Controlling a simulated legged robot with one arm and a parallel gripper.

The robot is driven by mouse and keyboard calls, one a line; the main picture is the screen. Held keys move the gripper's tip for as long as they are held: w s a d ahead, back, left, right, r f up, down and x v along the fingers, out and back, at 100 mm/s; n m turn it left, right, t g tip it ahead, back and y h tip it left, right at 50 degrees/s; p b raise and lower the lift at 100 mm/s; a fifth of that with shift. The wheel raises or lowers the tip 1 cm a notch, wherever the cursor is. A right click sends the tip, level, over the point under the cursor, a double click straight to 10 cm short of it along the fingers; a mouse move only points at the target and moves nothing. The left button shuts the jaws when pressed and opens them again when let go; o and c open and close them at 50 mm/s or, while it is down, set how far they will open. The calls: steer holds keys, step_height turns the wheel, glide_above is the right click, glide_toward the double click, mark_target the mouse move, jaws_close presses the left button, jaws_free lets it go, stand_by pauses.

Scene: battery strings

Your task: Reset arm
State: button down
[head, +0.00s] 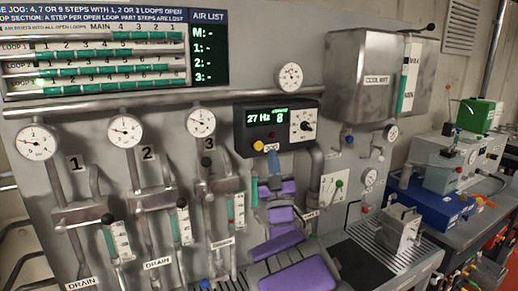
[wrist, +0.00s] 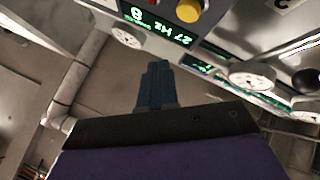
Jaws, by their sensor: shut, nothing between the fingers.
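My arm, with purple links, rises from the bottom of the head view in front of the panel. My gripper (head: 275,160) is the narrow blue-grey tip at its upper end, just below the black control box (head: 276,125) in the picture. In the wrist view my gripper (wrist: 155,72) points up the picture, its fingers together and nothing held. The control box (wrist: 170,25) shows there upside down, beyond the fingertips. It has a green "27 Hz 8" display, a yellow knob (head: 258,146) and a dial. I cannot tell the exact gap between fingertips and panel.
The grey panel carries pressure gauges (head: 125,131), pipes and several valve handles with green-and-white scales (head: 182,224). A steel coolant tank (head: 375,80) juts out at the right. A grated steel counter (head: 375,255) and a bench with a blue case (head: 430,200) stand lower right.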

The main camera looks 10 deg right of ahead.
steer(key=shift+d, duration=0.1)
steer(key=s+d+f+m+g+h, duration=0.2)
steer(key=d+f+m+g+h, duration=0.15)
steer(key=f+g, duration=0.55)
steer(key=s+f+g+y, duration=0.2)
steer(key=s+f+g, duration=0.4)
steer(key=s+f, duration=0.4)
steer(key=s+a+f+g, duration=0.1)
steer(key=s+g, duration=0.3)
steer(key=s, duration=0.8)
steer(key=s+a+f+g+y, duration=0.1)
steer(key=s+f+g, duration=0.3)
steer(key=s, duration=0.9)
steer(key=s+a+f+g, duration=0.2)
steer(key=s+g, duration=0.3)
steer(key=s, duration=0.8)
steer(key=shift+s+f, duration=0.2)
steer(key=shift+s, duration=0.05)
steer(key=shift+m+y, duration=0.25)
stand_by(1.7)
